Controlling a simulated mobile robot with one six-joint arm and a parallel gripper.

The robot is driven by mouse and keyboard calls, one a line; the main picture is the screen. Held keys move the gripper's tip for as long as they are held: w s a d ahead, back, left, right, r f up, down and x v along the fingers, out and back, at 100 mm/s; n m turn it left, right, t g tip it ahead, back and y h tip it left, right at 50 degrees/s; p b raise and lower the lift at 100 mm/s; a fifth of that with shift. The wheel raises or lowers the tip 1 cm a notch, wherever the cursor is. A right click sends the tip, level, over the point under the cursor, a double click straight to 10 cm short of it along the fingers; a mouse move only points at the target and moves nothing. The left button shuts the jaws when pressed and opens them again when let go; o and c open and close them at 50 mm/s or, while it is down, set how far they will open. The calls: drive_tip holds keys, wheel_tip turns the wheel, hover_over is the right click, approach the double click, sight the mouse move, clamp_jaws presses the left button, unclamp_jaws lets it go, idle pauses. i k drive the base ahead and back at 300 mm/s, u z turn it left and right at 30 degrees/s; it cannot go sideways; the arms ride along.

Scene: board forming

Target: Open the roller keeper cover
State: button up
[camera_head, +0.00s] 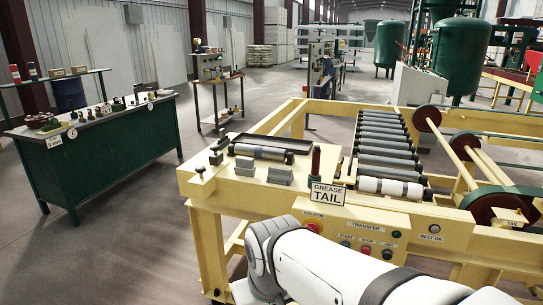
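The yellow conveyor frame (225,190) stands in front of me with a row of grey rollers (385,150); the nearest roller (390,187) is white with dark bands. I cannot tell for certain which part is the roller keeper cover. Two small grey blocks, one nearer (280,174) and one farther left (245,166), sit on the deck. Dark bracket-like pieces (216,156) stand at its left edge. My white arm crosses the bottom of the view; my gripper is not visible.
A "GREASE TAIL" sign (328,194) and a dark red upright handle (315,162) stand on the deck. A button panel (355,235) faces me. Red pulleys (495,205) are at right. A green workbench (100,150) stands left, with open floor between.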

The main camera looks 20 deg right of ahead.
sight(347, 175)
drive_tip(key=z, duration=0.6)
drive_tip(key=i, duration=1.2)
drive_tip(key=z, duration=0.75)
drive_tip(key=k, duration=0.85)
drive_tip(key=z, duration=0.15)
drive_tip(key=i, duration=0.85)
